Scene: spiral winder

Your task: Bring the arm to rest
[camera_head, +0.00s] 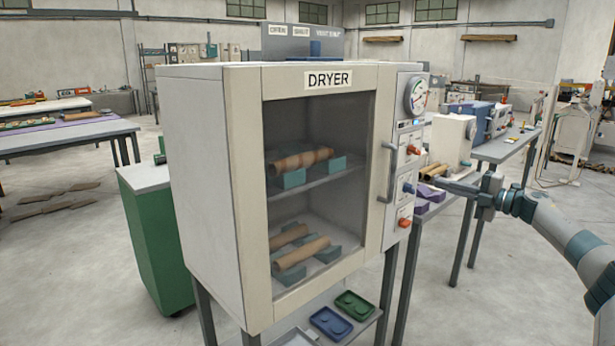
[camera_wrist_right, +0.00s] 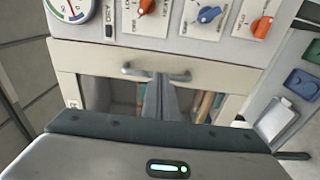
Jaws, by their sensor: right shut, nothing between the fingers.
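My right arm comes in from the right in the head view. Its gripper (camera_head: 428,181) points left, beside the front right edge of the white dryer (camera_head: 200,180). The gripper is shut and empty; its fingers also show together in the wrist view (camera_wrist_right: 160,98). There they overlap the dryer's door handle (camera_wrist_right: 155,74) in the picture; I cannot tell whether they touch it. The dryer door is closed. Behind its glass, brown tubes (camera_head: 301,160) lie on teal supports on two levels. My left gripper is not in view.
The dryer's panel carries a gauge (camera_head: 416,94) and several knobs (camera_head: 408,187). A grey table (camera_head: 515,146) with machines stands behind my right gripper. A green cabinet (camera_head: 155,235) stands left of the dryer. Blue (camera_head: 331,323) and green (camera_head: 355,305) trays lie on the shelf below.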

